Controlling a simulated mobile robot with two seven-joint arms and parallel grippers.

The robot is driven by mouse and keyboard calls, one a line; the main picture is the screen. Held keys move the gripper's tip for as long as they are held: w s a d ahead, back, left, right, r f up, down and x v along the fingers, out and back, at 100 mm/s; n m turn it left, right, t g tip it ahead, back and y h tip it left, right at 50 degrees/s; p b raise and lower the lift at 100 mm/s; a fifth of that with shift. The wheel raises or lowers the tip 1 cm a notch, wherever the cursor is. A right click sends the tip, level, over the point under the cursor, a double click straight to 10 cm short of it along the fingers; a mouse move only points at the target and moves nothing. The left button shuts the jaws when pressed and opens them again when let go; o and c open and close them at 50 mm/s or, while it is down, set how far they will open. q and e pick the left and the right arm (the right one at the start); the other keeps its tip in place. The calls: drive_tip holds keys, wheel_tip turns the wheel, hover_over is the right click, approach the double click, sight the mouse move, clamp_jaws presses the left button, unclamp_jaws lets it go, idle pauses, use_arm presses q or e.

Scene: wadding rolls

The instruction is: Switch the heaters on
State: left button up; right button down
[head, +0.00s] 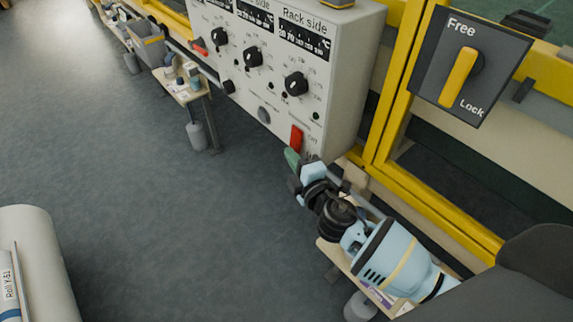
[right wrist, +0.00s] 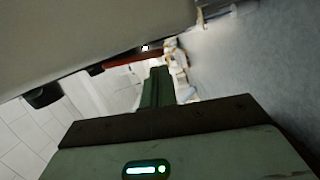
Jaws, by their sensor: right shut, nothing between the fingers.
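The heater control box (head: 275,75) is pale grey, with black dials and a top-right label reading "Rack side". A red switch (head: 296,139) sits at the lower right of its face, and a second red switch (head: 200,46) is farther along to the left. The small print by the switches is too blurred to read. My right gripper (head: 291,159) is shut and empty, its green fingertips just below the near red switch. In the right wrist view the fingers (right wrist: 157,88) point toward a red strip (right wrist: 130,58) on the box; contact cannot be told. My left gripper is out of view.
Yellow frame posts (head: 398,85) stand right of the box, with a Free/Lock handle (head: 459,76) on a dark plate. Small wooden tables (head: 180,88) stand along the line. A large white roll (head: 40,250) lies at lower left. The grey floor between is clear.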

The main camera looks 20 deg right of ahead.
drive_tip(key=shift+w+d, duration=0.1)
drive_tip(key=shift+d, duration=0.15)
